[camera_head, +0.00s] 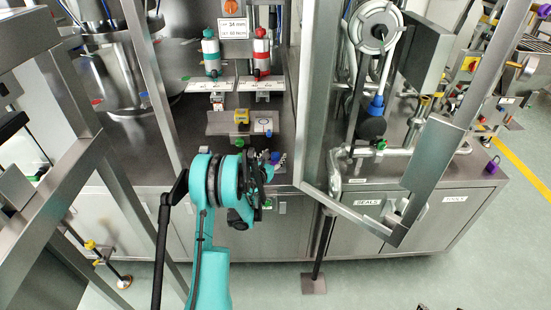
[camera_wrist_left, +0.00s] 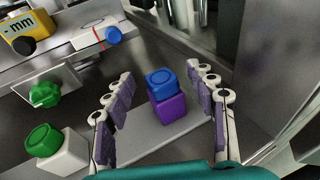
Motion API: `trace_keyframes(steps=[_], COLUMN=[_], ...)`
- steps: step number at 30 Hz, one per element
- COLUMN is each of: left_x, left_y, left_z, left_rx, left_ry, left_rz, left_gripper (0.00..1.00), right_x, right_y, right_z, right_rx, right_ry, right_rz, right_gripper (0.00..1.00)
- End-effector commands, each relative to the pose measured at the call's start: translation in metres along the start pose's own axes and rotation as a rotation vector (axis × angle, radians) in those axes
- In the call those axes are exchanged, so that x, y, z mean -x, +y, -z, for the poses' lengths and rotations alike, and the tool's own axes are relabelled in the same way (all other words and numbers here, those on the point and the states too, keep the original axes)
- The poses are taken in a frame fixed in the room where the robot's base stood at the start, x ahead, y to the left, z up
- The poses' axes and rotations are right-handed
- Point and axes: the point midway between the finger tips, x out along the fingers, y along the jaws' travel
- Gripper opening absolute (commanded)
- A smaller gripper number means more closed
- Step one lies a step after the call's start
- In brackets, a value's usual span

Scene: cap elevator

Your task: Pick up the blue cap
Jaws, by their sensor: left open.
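The blue cap (camera_wrist_left: 161,78) sits on top of a purple block (camera_wrist_left: 171,107) on a grey metal plate in the left wrist view. My left gripper (camera_wrist_left: 160,74) is open, with one finger on each side of the cap and block. Gaps show between the fingers and the cap, and nothing is held. In the head view my left gripper (camera_head: 268,168) is low at the front edge of the steel counter, and a small blue spot (camera_head: 276,156) beside it looks like the cap. The gripper hides most of that area. My right gripper is not in view.
A green cap on a white block (camera_wrist_left: 62,158) stands left of the left finger. A green knob (camera_wrist_left: 45,94) is on a bracket behind it. A metal frame post (camera_head: 312,100) rises right of the gripper. Two bottles (camera_head: 211,52) (camera_head: 261,52) stand farther back.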

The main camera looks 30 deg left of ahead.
Motion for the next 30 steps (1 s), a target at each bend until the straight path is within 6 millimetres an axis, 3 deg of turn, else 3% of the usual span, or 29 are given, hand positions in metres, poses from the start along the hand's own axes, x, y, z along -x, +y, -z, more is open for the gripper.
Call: trace_keyframes(steps=[2, 6, 7, 19, 30], left_x=[0.0, 0.0, 0.0, 0.002, 0.016], left_y=[0.0, 0.0, 0.0, 0.0, 0.0], left_z=[0.0, 0.0, 0.0, -0.006, -0.076], left_rx=[0.0, 0.0, 0.0, 0.0, 0.0], left_ry=[0.0, 0.0, 0.0, 0.0, 0.0], left_rz=[0.0, 0.0, 0.0, 0.0, 0.0], left_gripper=[0.56, 0.21, 0.17, 0.17, 0.17], right_x=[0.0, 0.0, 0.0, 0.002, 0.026], right_y=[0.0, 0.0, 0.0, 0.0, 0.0], right_z=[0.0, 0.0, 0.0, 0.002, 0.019], right_rx=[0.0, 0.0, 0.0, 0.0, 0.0], right_ry=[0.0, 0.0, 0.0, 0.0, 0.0], right_rz=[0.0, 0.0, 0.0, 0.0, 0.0], right_gripper=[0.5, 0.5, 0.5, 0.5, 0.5])
